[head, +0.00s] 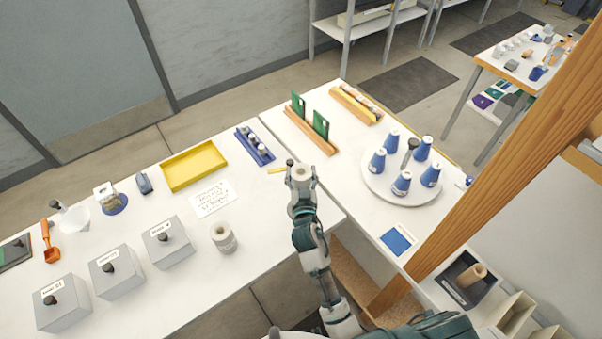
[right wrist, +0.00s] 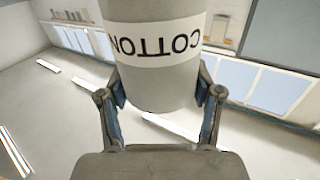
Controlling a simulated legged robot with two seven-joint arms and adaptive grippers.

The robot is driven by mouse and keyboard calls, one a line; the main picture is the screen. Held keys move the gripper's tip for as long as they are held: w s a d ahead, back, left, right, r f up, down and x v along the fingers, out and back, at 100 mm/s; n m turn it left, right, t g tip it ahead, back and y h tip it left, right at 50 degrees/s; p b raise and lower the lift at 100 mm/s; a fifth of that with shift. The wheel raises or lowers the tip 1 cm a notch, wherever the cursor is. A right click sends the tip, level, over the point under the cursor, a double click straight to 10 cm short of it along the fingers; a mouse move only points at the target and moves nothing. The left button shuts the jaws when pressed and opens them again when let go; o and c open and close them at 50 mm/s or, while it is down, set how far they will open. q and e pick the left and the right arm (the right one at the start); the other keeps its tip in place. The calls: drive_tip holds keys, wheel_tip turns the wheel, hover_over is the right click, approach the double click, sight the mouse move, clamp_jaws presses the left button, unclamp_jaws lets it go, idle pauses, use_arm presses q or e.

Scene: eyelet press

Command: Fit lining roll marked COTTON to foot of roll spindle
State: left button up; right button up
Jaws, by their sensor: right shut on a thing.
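My right gripper (head: 302,187) is shut on a pale grey lining roll (head: 303,173) with an open hole in its top. In the right wrist view the fingers (right wrist: 160,108) grip both sides of the roll (right wrist: 150,75), and its white band reads COTTON upside down. In the head view the roll is over the table near the middle. A small dark-topped post (head: 290,162) shows just left of it; I cannot tell whether this is the roll spindle, and its foot is hidden. My left gripper is not in view.
Another pale roll (head: 224,238) stands on the left table beside lidded grey boxes (head: 168,243). A yellow tray (head: 194,166) and blue rack (head: 255,147) lie behind. A round stand (head: 378,187) with blue cones is right. A wooden post (head: 500,150) crosses the right side.

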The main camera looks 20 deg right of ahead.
drive_tip(key=shift+a, duration=0.2)
drive_tip(key=shift+f, duration=0.15)
drive_tip(key=shift+f+b, duration=0.25)
drive_tip(key=shift+b, duration=0.15)
drive_tip(key=shift+d, duration=0.1)
idle(1.4)
drive_tip(key=shift+f+b, duration=1.15)
drive_tip(key=shift+f, duration=0.3)
drive_tip(key=shift+f+b, duration=0.65)
drive_tip(key=shift+f, duration=0.15)
drive_tip(key=shift+f, duration=0.3)
drive_tip(key=shift+b, duration=0.3)
